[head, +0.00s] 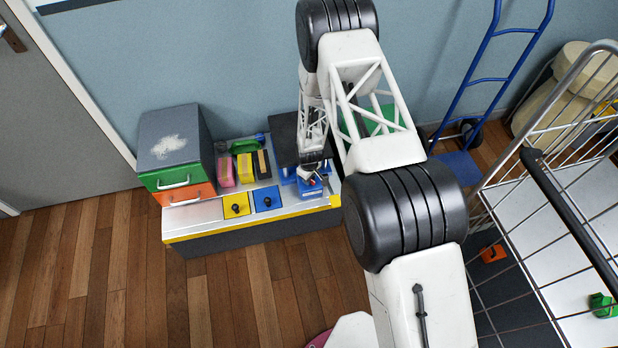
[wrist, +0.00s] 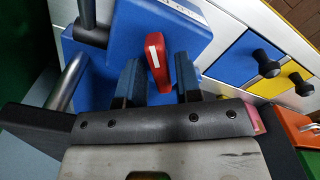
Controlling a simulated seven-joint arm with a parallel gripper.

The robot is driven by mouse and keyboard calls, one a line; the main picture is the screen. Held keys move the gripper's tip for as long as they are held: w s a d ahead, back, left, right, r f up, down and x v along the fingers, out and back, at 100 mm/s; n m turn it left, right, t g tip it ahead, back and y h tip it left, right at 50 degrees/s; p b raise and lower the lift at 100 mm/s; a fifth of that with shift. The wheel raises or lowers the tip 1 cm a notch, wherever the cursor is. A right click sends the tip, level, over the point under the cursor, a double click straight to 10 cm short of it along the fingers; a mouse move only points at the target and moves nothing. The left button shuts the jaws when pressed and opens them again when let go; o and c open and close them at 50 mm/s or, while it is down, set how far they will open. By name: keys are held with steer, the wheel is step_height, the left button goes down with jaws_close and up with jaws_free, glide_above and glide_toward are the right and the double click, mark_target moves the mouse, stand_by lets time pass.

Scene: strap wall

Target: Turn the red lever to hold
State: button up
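The red lever (wrist: 160,75) has a white stripe and sits on a blue block (wrist: 130,28) in the wrist view. My gripper (wrist: 158,78) is open, with one blue-tipped finger on each side of the lever. A gap shows between the lever and each finger, so it does not look gripped. A white strip with small marks lies beside the lever, too small to read. In the head view, my gripper (head: 311,172) is at the right end of the bench, over the blue block (head: 313,188). Only a small bit of the red lever (head: 312,182) shows there.
The bench front has a yellow panel (head: 236,206) and a blue panel (head: 267,200), each with a black knob. Pink, yellow and black blocks and a grey drawer unit (head: 172,140) stand left of my gripper. A wire cart (head: 540,170) stands at right.

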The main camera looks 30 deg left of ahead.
jaws_close()
steer(key=shift+m, duration=0.3)
steer(key=m, duration=0.2)
steer(key=shift+m, duration=0.3)
steer(key=m, duration=1)
steer(key=shift+m, duration=0.4)
steer(key=shift+o, duration=1.3)
jaws_free()
